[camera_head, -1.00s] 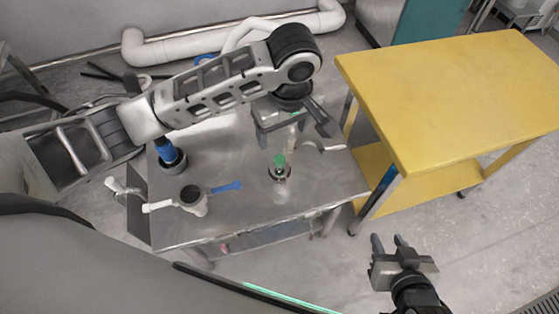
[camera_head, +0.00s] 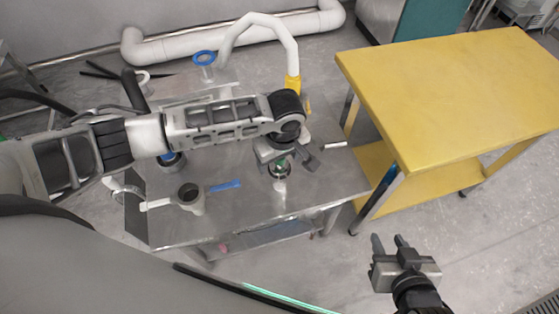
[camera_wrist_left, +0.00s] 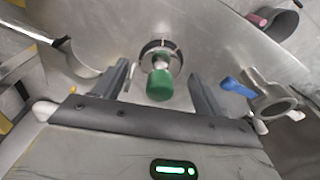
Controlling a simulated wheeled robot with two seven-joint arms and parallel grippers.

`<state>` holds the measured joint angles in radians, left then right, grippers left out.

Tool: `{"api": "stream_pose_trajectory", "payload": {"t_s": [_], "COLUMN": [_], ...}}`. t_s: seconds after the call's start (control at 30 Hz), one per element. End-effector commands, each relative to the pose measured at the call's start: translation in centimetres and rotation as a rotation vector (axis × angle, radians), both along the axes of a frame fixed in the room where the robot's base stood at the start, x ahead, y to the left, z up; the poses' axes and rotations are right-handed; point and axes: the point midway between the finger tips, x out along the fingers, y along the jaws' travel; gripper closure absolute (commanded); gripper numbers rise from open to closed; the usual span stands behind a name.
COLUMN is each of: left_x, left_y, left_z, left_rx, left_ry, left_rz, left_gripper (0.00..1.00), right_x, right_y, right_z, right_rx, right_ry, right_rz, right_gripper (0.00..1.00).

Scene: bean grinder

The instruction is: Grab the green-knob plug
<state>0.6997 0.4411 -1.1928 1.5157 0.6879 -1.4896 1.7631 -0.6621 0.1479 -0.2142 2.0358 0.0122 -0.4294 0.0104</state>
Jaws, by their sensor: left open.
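The green-knob plug (camera_head: 280,166) stands on the metal table in the head view, partly hidden by my left gripper (camera_head: 293,170). In the left wrist view the green knob (camera_wrist_left: 160,84) points toward the camera, with its round metal base behind it. My left gripper (camera_wrist_left: 160,82) is open, with one finger on each side of the knob and a gap to both. It does not hold the plug. My right gripper (camera_head: 390,245) is open and empty, out over the floor at the lower right, away from the table.
The metal table (camera_head: 240,220) also bears a grey cup-like part (camera_head: 190,197) with a white handle and a blue lever (camera_head: 225,186), left of the plug. A curved white pipe with a yellow end (camera_head: 292,85) rises behind. A yellow table (camera_head: 450,100) stands at the right.

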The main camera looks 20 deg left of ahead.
Motion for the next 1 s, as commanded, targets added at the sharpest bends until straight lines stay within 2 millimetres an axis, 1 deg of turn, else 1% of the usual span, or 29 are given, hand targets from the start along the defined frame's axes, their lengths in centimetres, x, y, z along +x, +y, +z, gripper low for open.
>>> {"api": "stream_pose_trajectory", "payload": {"t_s": [0.23, 0.27, 0.3, 0.37, 0.4, 0.43, 0.77, 0.87, 0.97, 1.0], "left_x": [0.0, 0.0, 0.0, 0.0, 0.0, 0.0, 0.0, 0.1, 0.1, 0.1], "left_y": [0.0, 0.0, 0.0, 0.0, 0.0, 0.0, 0.0, -0.1, -0.1, -0.1], "left_z": [-0.2, -0.2, -0.2, -0.2, -0.2, -0.2, 0.0, 0.6, 1.6, 2.3], "left_rx": [-0.001, -0.001, -0.001, -0.001, -0.001, 0.000, -0.001, -0.002, -0.004, -0.004], "left_ry": [-0.001, -0.001, -0.001, -0.001, -0.001, 0.000, -0.001, -0.002, -0.002, -0.002], "left_rz": [-0.001, -0.001, -0.001, -0.001, -0.001, -0.001, 0.000, 0.000, 0.000, 0.000], "left_gripper": [0.30, 0.36, 0.47, 0.63, 0.75, 0.82, 0.82, 0.82, 0.82, 0.82], "right_x": [0.0, 0.0, 0.0, 0.0, 0.0, 0.0, 0.0, 0.0, 0.0, 0.0], "right_y": [0.0, 0.0, 0.1, 0.1, 0.1, 0.1, 0.1, 0.1, 0.0, 0.0], "right_z": [0.0, 0.0, 0.0, 0.0, 0.0, 0.0, 0.0, 0.1, 0.3, 0.4], "right_rx": [0.000, 0.000, 0.000, 0.000, 0.000, 0.000, 0.000, 0.000, 0.001, 0.000], "right_ry": [0.002, 0.002, 0.002, 0.002, 0.002, 0.002, 0.001, 0.001, 0.000, -0.001], "right_rz": [0.001, 0.001, 0.001, 0.001, 0.001, 0.001, 0.001, 0.001, 0.001, 0.000], "right_gripper": [0.64, 0.64, 0.64, 0.64, 0.64, 0.64, 0.64, 0.64, 0.64, 0.64]}}
